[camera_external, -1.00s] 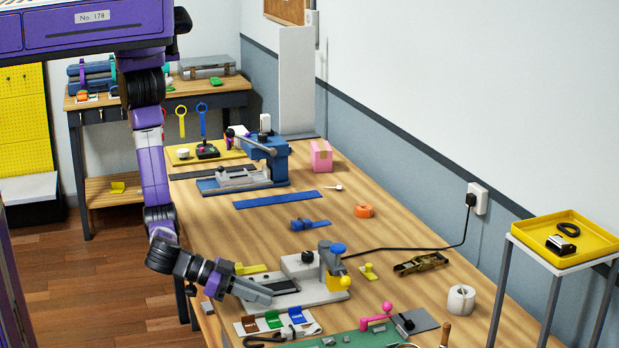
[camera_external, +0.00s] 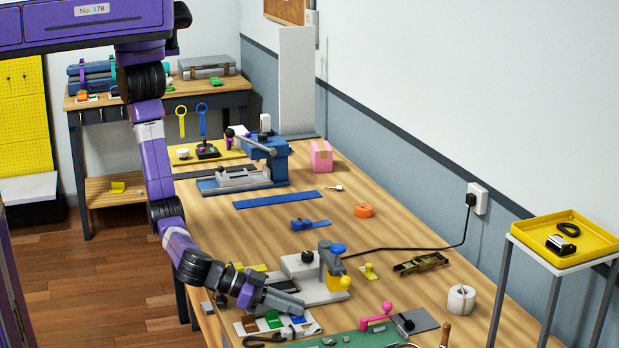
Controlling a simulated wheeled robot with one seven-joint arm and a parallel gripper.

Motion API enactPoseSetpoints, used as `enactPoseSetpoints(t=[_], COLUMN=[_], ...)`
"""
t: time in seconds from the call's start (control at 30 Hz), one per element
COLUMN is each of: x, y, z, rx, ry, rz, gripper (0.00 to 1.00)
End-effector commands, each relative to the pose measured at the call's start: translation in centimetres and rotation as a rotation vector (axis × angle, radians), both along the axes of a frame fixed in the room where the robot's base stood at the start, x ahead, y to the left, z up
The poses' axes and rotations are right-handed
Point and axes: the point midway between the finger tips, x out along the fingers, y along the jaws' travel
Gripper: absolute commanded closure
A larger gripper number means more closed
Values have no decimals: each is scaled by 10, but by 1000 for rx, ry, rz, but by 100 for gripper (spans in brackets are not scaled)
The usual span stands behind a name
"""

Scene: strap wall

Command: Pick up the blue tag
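A white card (camera_external: 246,327) near the front of the bench carries brown, green and blue pieces. The small blue tag (camera_external: 298,320) is at its right part, and my gripper partly covers it. My gripper (camera_external: 299,309) reaches down from the left, its grey fingers close to the blue tag. I cannot tell whether they touch it or how far apart they are. A green tag (camera_external: 272,320) lies just left of it.
A grey machine with a blue knob (camera_external: 338,248) and yellow block stands right behind my gripper. A black hook (camera_external: 258,340) lies in front of the card. A green mat (camera_external: 372,338) and a pink-handled tool (camera_external: 376,322) lie to the right.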

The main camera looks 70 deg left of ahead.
Motion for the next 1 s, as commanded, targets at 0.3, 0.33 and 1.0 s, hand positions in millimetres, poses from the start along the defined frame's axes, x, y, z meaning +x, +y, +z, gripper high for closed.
enactPoseSetpoints(t=[0.3,0.33,1.0], x=[0,0,0], y=[0,0,-1], z=[0,0,89], rx=[1,1,-8], ry=[0,0,-2], rz=[0,0,0], gripper=[100,100,100])
